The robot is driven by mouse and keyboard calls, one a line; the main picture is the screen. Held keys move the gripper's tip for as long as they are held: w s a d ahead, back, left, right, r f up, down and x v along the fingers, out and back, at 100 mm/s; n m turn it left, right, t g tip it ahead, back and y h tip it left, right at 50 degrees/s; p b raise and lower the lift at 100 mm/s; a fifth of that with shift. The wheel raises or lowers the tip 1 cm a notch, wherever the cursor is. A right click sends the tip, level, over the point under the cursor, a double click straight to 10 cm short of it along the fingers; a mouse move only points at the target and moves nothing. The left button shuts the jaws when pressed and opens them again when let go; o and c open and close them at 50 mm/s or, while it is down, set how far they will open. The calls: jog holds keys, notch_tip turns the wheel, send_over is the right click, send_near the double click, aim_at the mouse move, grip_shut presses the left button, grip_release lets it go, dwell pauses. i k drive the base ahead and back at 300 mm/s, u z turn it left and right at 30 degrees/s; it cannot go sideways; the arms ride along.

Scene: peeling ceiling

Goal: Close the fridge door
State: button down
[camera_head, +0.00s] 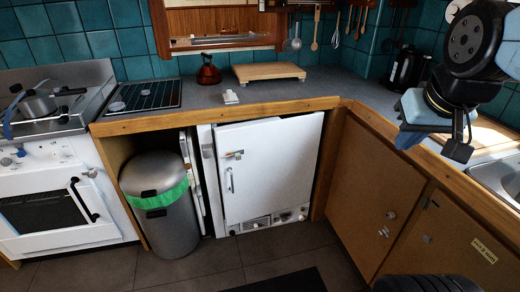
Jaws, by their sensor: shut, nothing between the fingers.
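The small white fridge (207,165) stands under the wooden-edged counter, in the middle of the view. Its white door (275,165) fills most of the front, with a handle near its left edge and small fittings along the bottom. The door looks slightly askew to the frame; how wide its gap is, I cannot tell. A thin white upright panel (190,180) stands just left of the fridge, beside the bin. My gripper (456,148) is at the upper right, above the right-hand counter, pointing down, well apart from the fridge. It is shut and empty.
A grey bin (165,215) with a green liner stands left of the fridge. A white stove (60,190) is at far left. Wooden cupboards (375,185) run along the right, with a sink (500,178) above. The floor before the fridge is clear except for a dark mat (275,282).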

aim_at(275, 171)
jog(key=z, duration=0.2)
jog(key=i, duration=1)
jog(key=u, duration=0.85)
